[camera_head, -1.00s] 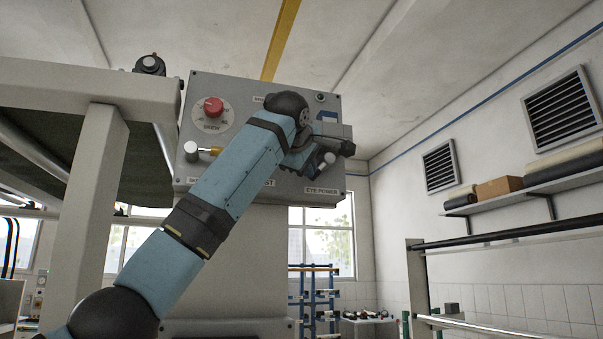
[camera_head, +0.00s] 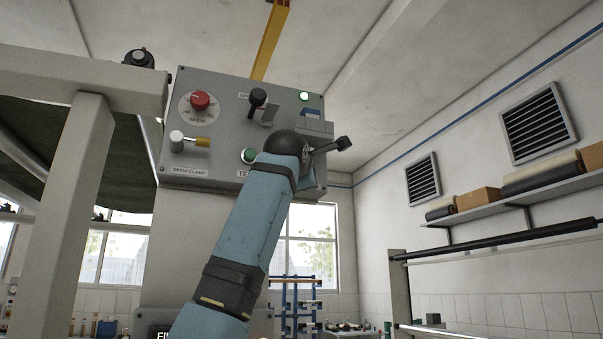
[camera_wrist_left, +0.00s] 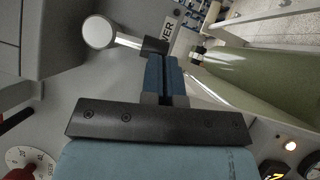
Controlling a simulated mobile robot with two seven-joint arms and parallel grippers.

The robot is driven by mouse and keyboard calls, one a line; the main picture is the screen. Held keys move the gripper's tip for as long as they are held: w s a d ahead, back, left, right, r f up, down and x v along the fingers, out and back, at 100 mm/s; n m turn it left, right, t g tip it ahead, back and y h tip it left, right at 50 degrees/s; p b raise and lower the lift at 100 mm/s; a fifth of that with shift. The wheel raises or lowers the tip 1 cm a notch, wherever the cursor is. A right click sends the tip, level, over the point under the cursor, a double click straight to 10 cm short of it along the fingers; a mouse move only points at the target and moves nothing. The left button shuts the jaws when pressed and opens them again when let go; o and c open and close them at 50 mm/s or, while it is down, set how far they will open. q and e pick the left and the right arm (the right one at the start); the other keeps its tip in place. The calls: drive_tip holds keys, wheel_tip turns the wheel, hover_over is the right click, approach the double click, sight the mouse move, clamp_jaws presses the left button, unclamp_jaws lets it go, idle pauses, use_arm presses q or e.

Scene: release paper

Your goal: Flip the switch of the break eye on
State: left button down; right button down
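The grey control panel (camera_head: 225,120) is at the upper middle of the head view. My right gripper is not in view.
The panel also carries a red knob (camera_head: 200,101), a white-tipped lever (camera_head: 177,137), a black-knobbed lever (camera_head: 257,97), a green button (camera_head: 249,156) and a lit lamp (camera_head: 304,96). A beige frame (camera_head: 75,180) stands left. Free air lies right of the panel.

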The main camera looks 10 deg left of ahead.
use_arm(q)
drive_tip(key=shift+w+d+f+n+t, duration=0.15)
drive_tip(key=shift+w+n+t, duration=0.15)
drive_tip(key=shift+n, duration=0.2)
drive_tip(key=shift+d, duration=0.1)
drive_tip(key=shift+f, duration=0.1)
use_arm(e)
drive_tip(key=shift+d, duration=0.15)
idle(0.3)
